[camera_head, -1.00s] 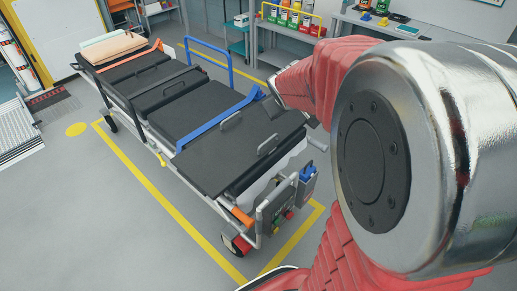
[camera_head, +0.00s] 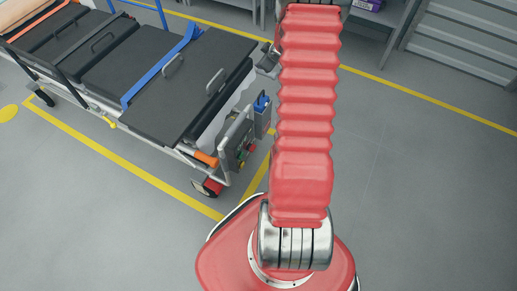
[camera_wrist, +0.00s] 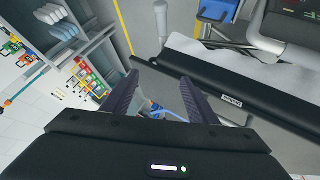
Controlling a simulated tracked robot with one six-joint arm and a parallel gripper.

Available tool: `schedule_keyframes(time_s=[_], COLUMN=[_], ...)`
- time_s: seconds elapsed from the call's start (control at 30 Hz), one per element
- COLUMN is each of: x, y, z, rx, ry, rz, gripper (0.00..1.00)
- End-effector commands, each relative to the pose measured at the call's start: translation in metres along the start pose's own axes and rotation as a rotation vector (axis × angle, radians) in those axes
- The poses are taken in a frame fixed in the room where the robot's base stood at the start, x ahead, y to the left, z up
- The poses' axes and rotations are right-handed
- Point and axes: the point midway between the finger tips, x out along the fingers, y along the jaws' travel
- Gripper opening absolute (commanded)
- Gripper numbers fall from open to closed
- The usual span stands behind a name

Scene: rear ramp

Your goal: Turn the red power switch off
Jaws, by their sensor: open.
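The control box (camera_head: 232,145) is on the near end of the stretcher in the head view. Small red and green controls show low on it, but they are too small to tell which is the power switch or how it is set. In the wrist view my gripper (camera_wrist: 158,88) is open and empty, with its two dark fingers apart. No red switch is between the fingers. In the head view my red arm hides the gripper, apart from the stretcher end on the left.
The black-padded stretcher (camera_head: 175,85) fills the upper left; its dark edge also shows in the wrist view (camera_wrist: 225,92). A blue item (camera_head: 262,102) sits beside the control box. Shelves (camera_wrist: 75,45) stand at the wrist view's left. Grey floor (camera_head: 420,190) is clear at right.

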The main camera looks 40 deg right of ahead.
Motion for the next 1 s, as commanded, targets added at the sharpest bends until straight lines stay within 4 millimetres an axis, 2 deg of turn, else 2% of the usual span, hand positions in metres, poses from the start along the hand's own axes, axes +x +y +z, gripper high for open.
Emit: schedule_keyframes(time_s=[0.03, 0.2, 0.47, 0.73, 1.0], x=[0.011, 0.041, 0.076, 0.097, 0.102], y=[-0.003, -0.013, -0.044, -0.093, -0.157], z=[0.018, 0.063, 0.135, 0.208, 0.272], rx=[0.0, -0.006, 0.005, 0.044, 0.109], ry=[0.004, 0.045, 0.118, 0.214, 0.329], rz=[-0.016, -0.066, -0.154, -0.252, -0.351], gripper=[0.53, 0.53, 0.53, 0.53, 0.53])
